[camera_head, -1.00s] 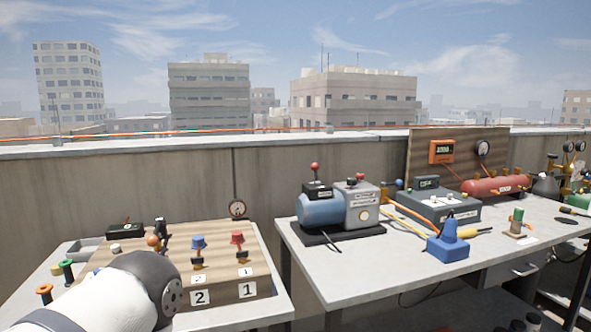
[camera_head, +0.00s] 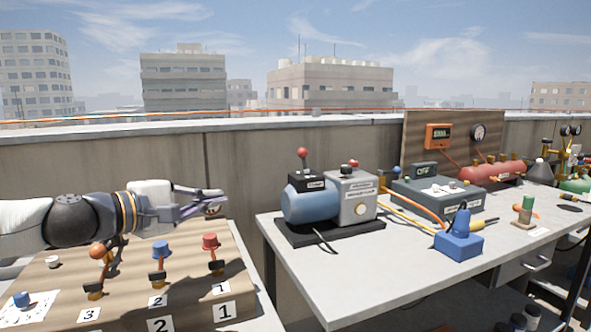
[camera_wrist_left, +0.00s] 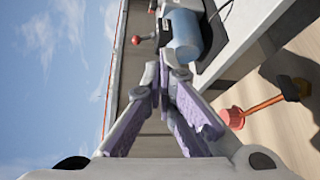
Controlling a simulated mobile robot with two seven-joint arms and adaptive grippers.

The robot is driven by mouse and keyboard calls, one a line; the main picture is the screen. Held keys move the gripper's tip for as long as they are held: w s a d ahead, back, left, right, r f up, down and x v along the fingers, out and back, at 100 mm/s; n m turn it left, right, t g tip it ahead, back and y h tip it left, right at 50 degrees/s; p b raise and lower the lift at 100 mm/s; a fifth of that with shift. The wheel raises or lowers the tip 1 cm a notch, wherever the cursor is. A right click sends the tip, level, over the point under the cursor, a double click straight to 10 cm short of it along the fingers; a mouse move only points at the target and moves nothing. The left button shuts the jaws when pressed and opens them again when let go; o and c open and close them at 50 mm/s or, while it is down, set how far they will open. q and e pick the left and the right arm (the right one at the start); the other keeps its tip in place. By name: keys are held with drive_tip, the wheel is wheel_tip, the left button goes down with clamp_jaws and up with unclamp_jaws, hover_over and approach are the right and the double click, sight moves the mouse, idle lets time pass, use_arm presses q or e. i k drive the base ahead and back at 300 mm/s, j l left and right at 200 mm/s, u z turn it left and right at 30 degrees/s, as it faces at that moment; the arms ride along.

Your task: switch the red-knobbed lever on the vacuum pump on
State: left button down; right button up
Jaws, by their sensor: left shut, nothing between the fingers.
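The vacuum pump (camera_head: 318,203) has a blue cylinder and a grey box, and stands on a black base on the right table. Its red-knobbed lever (camera_head: 303,155) stands roughly upright on a black box on top. In the left wrist view the red knob (camera_wrist_left: 136,40) and the blue cylinder (camera_wrist_left: 185,38) show beyond the fingertips. My left gripper (camera_head: 217,200) is shut and empty, reaching right over the wooden board, left of the pump and apart from it. It also fills the middle of the left wrist view (camera_wrist_left: 164,75). My right gripper is not in view.
A wooden board (camera_head: 205,292) under my left arm carries valves with orange, blue and red knobs. A gap separates it from the right table (camera_head: 330,285). A blue block (camera_head: 459,244), a grey box (camera_head: 438,197) and hoses lie right of the pump.

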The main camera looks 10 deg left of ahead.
sight(302, 153)
drive_tip(key=i, duration=1.05)
